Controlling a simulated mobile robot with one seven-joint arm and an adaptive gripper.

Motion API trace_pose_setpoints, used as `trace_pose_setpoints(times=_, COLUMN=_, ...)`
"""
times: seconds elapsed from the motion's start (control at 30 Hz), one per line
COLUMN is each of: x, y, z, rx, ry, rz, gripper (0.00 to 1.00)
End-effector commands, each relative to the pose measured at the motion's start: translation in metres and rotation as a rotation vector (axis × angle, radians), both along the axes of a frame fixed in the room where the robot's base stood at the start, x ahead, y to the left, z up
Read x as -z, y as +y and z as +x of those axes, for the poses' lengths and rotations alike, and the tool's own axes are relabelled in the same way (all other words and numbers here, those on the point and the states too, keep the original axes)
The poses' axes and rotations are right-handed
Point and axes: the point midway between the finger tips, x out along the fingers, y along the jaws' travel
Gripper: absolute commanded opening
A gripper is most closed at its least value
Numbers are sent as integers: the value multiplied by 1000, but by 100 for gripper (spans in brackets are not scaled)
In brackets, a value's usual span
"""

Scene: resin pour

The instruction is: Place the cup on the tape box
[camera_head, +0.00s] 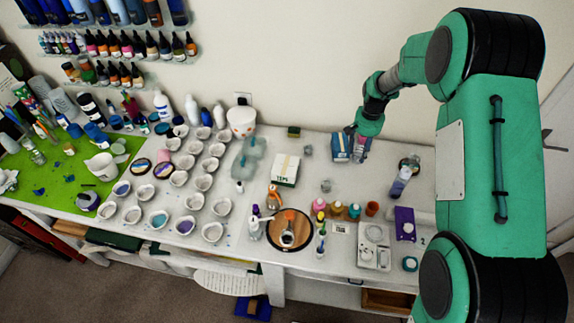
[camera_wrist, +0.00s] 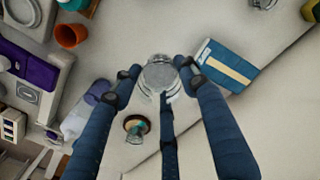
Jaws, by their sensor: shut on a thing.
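My gripper (camera_wrist: 158,68) is shut on a clear cup (camera_wrist: 160,78), with its dark blue fingers around the cup's sides in the wrist view. In the head view my gripper (camera_head: 357,134) is at the back right of the table, beside a blue box. The cup is small and partly hidden there.
The blue box with a pale stripe (camera_wrist: 228,66) stands close to the held cup. Two other clear cups (camera_head: 308,150) (camera_head: 326,186) sit right of the white box. Several small bottles, a round board (camera_head: 270,236) and a scale (camera_head: 373,247) stand nearer the front.

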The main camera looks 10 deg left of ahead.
Motion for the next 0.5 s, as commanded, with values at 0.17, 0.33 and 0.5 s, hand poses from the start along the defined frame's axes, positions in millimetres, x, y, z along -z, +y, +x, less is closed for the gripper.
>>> trace_pose_setpoints(times=0.17, x=-7, y=62, z=-36, rx=-217, ry=1, rz=0, gripper=16)
trace_pose_setpoints(times=0.33, x=-11, y=113, z=-76, rx=-433, ry=0, rz=0, gripper=16)
trace_pose_setpoints(times=0.5, x=-15, y=159, z=-120, rx=-645, ry=1, rz=0, gripper=16)
